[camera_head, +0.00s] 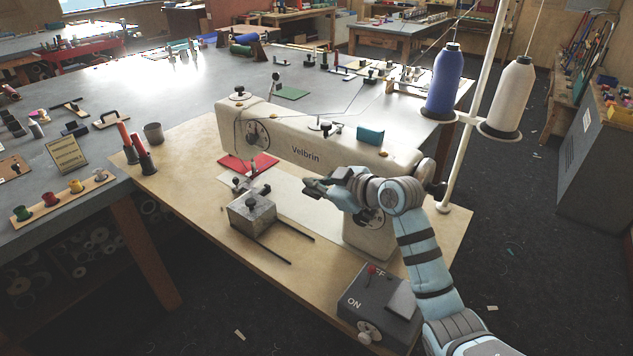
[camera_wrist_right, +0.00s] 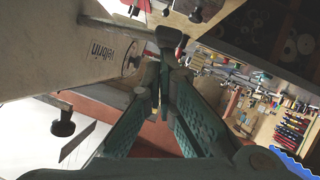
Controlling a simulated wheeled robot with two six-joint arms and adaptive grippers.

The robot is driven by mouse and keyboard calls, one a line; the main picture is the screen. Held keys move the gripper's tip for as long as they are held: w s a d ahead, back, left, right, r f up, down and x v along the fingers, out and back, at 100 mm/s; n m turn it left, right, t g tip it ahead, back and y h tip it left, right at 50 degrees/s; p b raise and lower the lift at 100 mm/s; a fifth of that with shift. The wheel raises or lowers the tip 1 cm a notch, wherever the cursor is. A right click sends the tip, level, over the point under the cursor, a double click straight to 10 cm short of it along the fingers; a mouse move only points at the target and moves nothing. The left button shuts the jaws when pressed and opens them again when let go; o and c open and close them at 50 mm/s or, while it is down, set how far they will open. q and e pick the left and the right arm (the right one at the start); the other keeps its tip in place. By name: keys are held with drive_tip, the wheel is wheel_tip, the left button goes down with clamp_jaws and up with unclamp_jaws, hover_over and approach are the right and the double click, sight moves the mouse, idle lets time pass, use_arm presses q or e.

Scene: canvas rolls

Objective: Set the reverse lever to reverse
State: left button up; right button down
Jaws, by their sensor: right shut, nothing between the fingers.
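The pale sewing machine (camera_head: 290,145), marked "Velbrin", stands on a wooden table. My right gripper (camera_head: 312,187) is shut and empty in front of the machine's pillar, just below the arm. A round dark dial (camera_head: 369,217) shows on the pillar under my right wrist. In the right wrist view, a bar with a dark end (camera_wrist_right: 168,38) sticks out beside my right fingertips (camera_wrist_right: 163,85); it looks like the reverse lever. I cannot tell whether the fingers touch it or which way it is set. My left gripper is not in view.
A metal block (camera_head: 251,214) with two dark rods sits on the wooden table (camera_head: 190,190). A red cloth (camera_head: 248,163) lies under the needle. A switch box (camera_head: 375,305) stands at the front. Blue (camera_head: 443,85) and white (camera_head: 508,98) thread cones stand at the right.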

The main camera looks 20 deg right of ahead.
drive_tip(key=shift+w+a+f, duration=0.3)
drive_tip(key=shift+w+f, duration=0.05)
drive_tip(key=shift+w, duration=0.1)
drive_tip(key=shift+s+r+p, duration=0.3)
drive_tip(key=shift+s+r, duration=0.05)
drive_tip(key=shift+r, duration=0.1)
drive_tip(key=shift+r+p, duration=0.25)
drive_tip(key=shift+p, duration=0.05)
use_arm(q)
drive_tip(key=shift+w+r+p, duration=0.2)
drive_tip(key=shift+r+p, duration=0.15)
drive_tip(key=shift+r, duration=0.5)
use_arm(e)
drive_tip(key=shift+w+r, duration=0.1)
drive_tip(key=shift+r, duration=0.15)
drive_tip(key=shift+r, duration=0.2)
use_arm(q)
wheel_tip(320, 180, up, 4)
drive_tip(key=p, duration=0.3)
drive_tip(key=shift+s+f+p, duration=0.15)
drive_tip(key=shift+p, duration=0.2)
use_arm(e)
drive_tip(key=s+d+r, duration=0.1)
drive_tip(key=s+r, duration=0.5)
drive_tip(key=s, duration=0.3)
drive_tip(key=shift+s+d+r, duration=0.15)
drive_tip(key=shift+r, duration=0.15)
